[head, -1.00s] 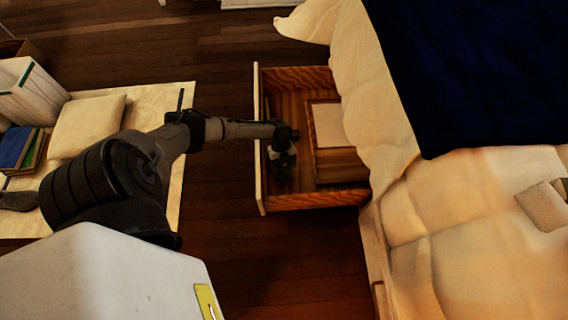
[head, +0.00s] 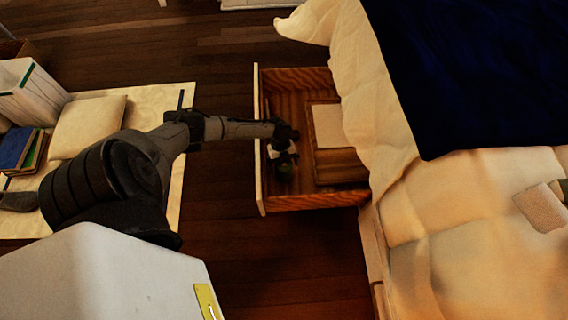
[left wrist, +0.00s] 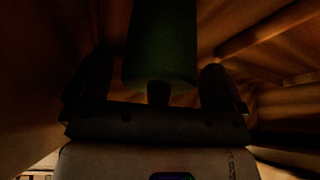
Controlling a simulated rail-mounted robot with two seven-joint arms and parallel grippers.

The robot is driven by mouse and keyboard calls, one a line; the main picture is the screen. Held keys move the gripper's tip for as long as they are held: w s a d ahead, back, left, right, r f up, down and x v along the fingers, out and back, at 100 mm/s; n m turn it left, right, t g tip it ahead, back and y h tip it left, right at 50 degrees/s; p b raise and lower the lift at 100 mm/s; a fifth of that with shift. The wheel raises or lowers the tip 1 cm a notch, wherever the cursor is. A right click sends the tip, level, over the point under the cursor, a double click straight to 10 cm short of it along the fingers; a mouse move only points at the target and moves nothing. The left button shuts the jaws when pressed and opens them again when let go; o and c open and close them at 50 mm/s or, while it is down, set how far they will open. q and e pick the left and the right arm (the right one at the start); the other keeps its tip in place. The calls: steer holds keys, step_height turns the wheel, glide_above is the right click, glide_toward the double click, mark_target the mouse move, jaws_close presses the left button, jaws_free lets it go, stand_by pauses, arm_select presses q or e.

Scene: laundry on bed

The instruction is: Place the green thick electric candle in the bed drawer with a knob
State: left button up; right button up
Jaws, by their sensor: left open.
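The green candle (head: 285,172) is in the open bed drawer (head: 318,201), near its front panel, partly hidden by my left gripper. My left gripper (head: 284,158) is inside the drawer at the candle. In the left wrist view, the dark green cylinder of the candle (left wrist: 162,45) stands between the two spread fingers of the gripper (left wrist: 156,75). The fingers are open, with a visible gap at each side of it. The drawer's knob is not visible. My right gripper is not in view.
A box-like item (head: 327,125) occupies the drawer's right side. The bed (head: 455,245) with a dark blue cover (head: 470,70) is at the right. A mat (head: 180,105) with a cushion (head: 88,125) and books (head: 20,150) lies at the left. Bare floor lies between.

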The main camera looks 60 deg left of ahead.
arm_select(q)
steer(key=s+p+v, duration=0.1)
steer(key=p+v, duration=0.4)
steer(key=v, duration=0.6)
steer(key=s+d+n, duration=0.2)
steer(key=s+d, duration=0.2)
steer(key=d, duration=0.8)
steer(key=s+d+n, duration=0.2)
steer(key=s+d, duration=0.2)
steer(key=d, duration=0.7)
steer(key=s+d+r+n+t+y, duration=0.1)
steer(key=s+r+n+t+y, duration=0.1)
steer(key=r+n, duration=0.5)
steer(key=s+d+r+n+t+y, duration=0.2)
steer(key=s+r+n, duration=0.2)
steer(key=r+n, duration=0.2)
steer(key=shift+s+r+n, duration=0.3)
steer(key=shift+r+n, duration=0.1)
steer(key=shift+r, duration=0.25)
steer(key=shift+d, duration=0.1)
steer(key=shift+w, duration=0.1)
